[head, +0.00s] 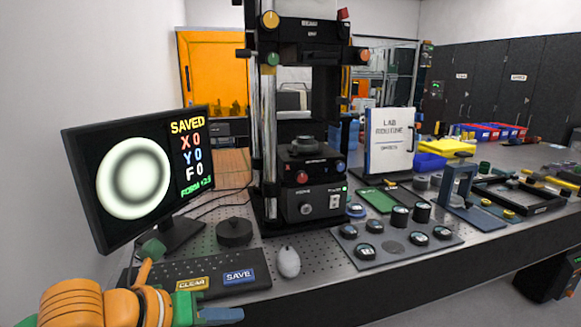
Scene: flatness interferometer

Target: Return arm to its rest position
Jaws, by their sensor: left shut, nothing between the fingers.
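My left arm comes in at the bottom left with orange links, and its gripper (222,315) is low in the picture, in front of the keyboard. The gripper is shut and empty, apart from the keys in the picture. The black keyboard (222,268) has a yellow CLEAR key (192,284) and a blue SAVE key (239,275). The monitor (137,180) reads SAVED, with X, Y and F at 0, beside a round fringe image. The black interferometer (305,205) stands behind with its column. My right gripper is not in view.
A white mouse (288,262) and a round black puck (234,232) are on the perforated table. At right are a grey tray (395,262) of several round optics, a lab routine binder (389,142), a blue clamp stand (458,190) and a yellow bin (447,147). The table's front edge runs along the bottom.

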